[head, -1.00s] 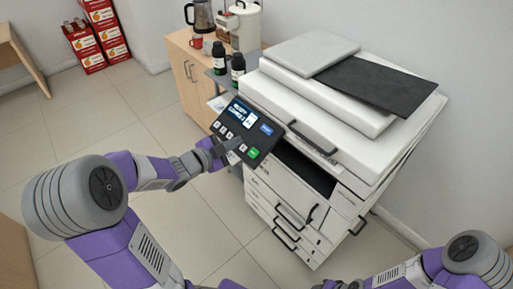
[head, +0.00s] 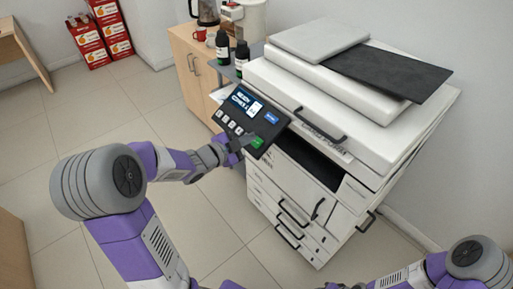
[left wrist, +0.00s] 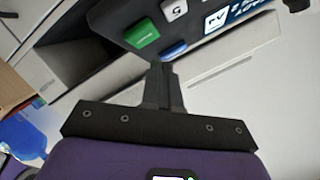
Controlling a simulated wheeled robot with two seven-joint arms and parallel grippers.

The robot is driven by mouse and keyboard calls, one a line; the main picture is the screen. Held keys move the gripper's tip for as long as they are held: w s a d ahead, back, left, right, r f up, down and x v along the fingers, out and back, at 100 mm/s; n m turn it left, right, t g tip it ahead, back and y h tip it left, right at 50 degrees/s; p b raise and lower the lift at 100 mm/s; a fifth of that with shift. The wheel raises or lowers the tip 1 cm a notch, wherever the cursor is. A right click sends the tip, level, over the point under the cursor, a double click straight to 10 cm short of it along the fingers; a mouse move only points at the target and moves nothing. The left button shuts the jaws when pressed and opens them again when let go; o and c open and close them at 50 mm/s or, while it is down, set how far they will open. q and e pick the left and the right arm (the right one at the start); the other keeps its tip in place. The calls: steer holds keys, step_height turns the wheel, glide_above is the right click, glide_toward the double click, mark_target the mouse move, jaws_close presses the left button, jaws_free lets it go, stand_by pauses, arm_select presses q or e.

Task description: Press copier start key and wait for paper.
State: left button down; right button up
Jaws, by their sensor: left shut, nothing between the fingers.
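The white copier (head: 335,100) stands right of centre in the head view. Its dark control panel (head: 232,108) juts out at its left, with a lit screen, a blue key, several pale keys and a green key (head: 257,142). The green key also shows large in the left wrist view (left wrist: 142,33). My left gripper (head: 246,140) is shut and empty, its tips close beside the green key. In the left wrist view the closed fingers (left wrist: 160,70) point just below the keys, and contact cannot be told. The dark output slot (head: 312,163) shows no paper. My right gripper is out of view.
A dark sheet (head: 388,72) and a pale lid (head: 318,40) lie on top of the copier. Red boxes (head: 88,40) are at the back left. The tiled floor to the left is clear.

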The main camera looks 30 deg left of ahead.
arm_select(q)
steer(key=shift+w+d+f+b, duration=0.15)
steer(key=shift+w+f+b, duration=0.2)
steer(key=shift+f, duration=0.2)
stand_by(1.7)
steer(key=shift+w+d+f+b, duration=0.1)
steer(key=shift+w+f+b, duration=0.1)
steer(key=shift+f+b, duration=0.2)
steer(key=shift+w+d+f+b, duration=0.1)
steer(key=shift+w+f+b, duration=0.1)
steer(key=shift+f+b, duration=0.25)
stand_by(0.6)
steer(key=shift+r, duration=0.15)
steer(key=shift+s+a+r+p, duration=0.2)
steer(key=shift+s+r+p, duration=0.3)
steer(key=shift+r, duration=0.2)
steer(key=shift+r, duration=0.1)
steer(key=s+r+p, duration=0.1)
steer(key=r+p, duration=0.1)
steer(key=s+a+r+p, duration=0.1)
steer(key=r+p, duration=0.1)
steer(key=shift+s, duration=0.2)
